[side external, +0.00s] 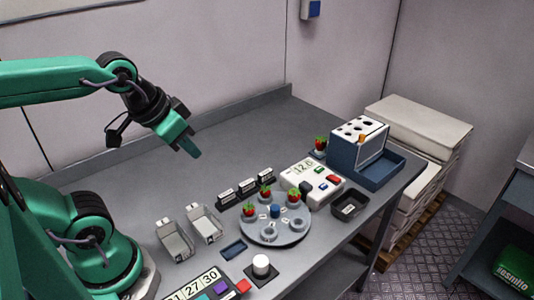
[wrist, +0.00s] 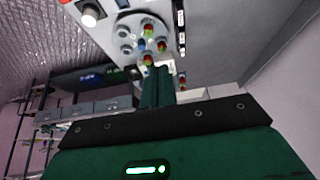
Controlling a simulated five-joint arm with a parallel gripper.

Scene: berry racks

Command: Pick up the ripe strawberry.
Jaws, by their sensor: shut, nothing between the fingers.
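Three red strawberries with green tops stand on a round grey tray (side external: 272,239): one at the left (side external: 249,210), one at the back (side external: 265,192) and one at the right (side external: 294,196). A fourth strawberry (side external: 320,144) sits apart on a small stand at the back right. I cannot tell from colour which one is meant as ripe. My green gripper (side external: 193,150) is shut and empty, high above the table, left of and behind the tray. In the wrist view its fingers (wrist: 158,72) point towards the tray (wrist: 125,35) and its strawberries (wrist: 148,31).
The table's back left is clear.

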